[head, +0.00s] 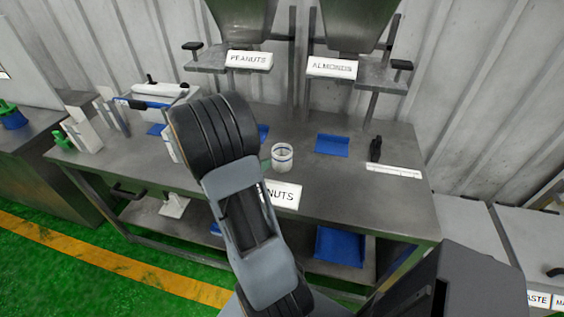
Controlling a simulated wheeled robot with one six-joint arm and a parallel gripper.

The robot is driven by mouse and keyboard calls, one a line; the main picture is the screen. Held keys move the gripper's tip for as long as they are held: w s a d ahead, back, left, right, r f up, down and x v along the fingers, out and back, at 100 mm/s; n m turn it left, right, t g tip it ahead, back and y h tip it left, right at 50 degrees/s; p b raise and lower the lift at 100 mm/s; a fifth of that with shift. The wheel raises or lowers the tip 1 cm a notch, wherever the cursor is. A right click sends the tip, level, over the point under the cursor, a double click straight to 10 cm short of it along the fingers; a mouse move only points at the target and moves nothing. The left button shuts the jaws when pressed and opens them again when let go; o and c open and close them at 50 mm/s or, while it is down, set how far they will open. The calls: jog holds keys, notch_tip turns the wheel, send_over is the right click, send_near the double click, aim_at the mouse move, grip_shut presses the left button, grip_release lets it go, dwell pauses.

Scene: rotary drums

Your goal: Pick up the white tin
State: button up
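My arm rises through the middle of the head view and covers part of the table left of the tin. My gripper's fingers do not show in this view.
The grey table (230,205) also bears a blue mat (332,144), a dark upright object (376,148), a white ruler-like strip (393,171) and white equipment (160,97) at left. Hoppers labelled "PEANUTS" (249,60) and "ALMONDS" (332,68) hang above the back. The table right of the tin is mostly clear.

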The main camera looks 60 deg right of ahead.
jog(key=p, duration=0.1)
send_near(289, 149)
jog(key=shift+p+x, duration=1.05)
jog(key=shift+x, duration=1.95)
jog(key=shift+w+a+f, duration=0.1)
jog(key=shift+w+f, duration=0.05)
jog(key=shift+w, duration=0.05)
jog(key=shift+c, duration=0.4)
jog(key=c, duration=1.2)
jog(key=shift+o, duration=0.2)
